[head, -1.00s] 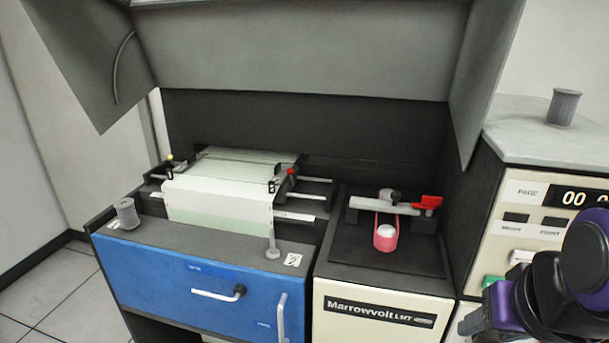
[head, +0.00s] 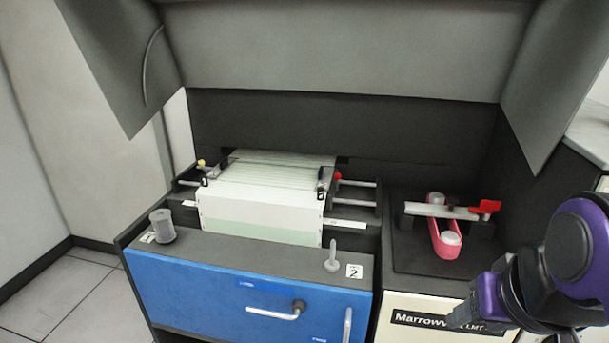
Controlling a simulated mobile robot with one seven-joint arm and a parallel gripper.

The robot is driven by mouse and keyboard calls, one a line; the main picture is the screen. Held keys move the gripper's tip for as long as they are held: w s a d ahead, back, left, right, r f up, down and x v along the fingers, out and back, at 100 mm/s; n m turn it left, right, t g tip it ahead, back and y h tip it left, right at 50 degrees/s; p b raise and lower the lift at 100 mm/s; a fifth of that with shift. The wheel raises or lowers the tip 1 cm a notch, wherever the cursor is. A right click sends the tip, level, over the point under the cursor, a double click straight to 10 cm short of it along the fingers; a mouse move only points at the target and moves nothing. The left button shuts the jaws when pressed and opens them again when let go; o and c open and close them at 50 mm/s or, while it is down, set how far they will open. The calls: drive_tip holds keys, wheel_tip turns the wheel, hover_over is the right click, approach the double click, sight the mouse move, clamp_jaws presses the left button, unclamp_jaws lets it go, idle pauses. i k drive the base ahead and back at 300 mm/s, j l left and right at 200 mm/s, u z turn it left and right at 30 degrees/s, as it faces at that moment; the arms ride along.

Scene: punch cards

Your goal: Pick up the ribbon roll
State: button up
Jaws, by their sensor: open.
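A grey ribbon roll (head: 162,227), a short ribbed spool, stands upright at the left end of the dark ledge above the blue drawer in the head view. A thin bare post (head: 332,260) on a round foot stands at the ledge's right end, beside a small label marked 2 (head: 354,271). My gripper (head: 484,297) is at the lower right, in front of the cream Marrowvolt cabinet, far from the roll. It is open; its fingertips are only partly visible and I see nothing between them.
A stack of printer paper (head: 262,208) sits behind the ledge between rails. The blue drawer (head: 245,290) has protruding handles. A pink looped band (head: 437,240) lies on the right unit under a bar with a red lever (head: 485,207). A raised grey hood (head: 345,50) overhangs everything.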

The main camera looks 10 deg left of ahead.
sight(162, 226)
drive_tip(key=j, duration=1.25)
drive_tip(key=i+j, duration=0.15)
drive_tip(key=j, duration=1.1)
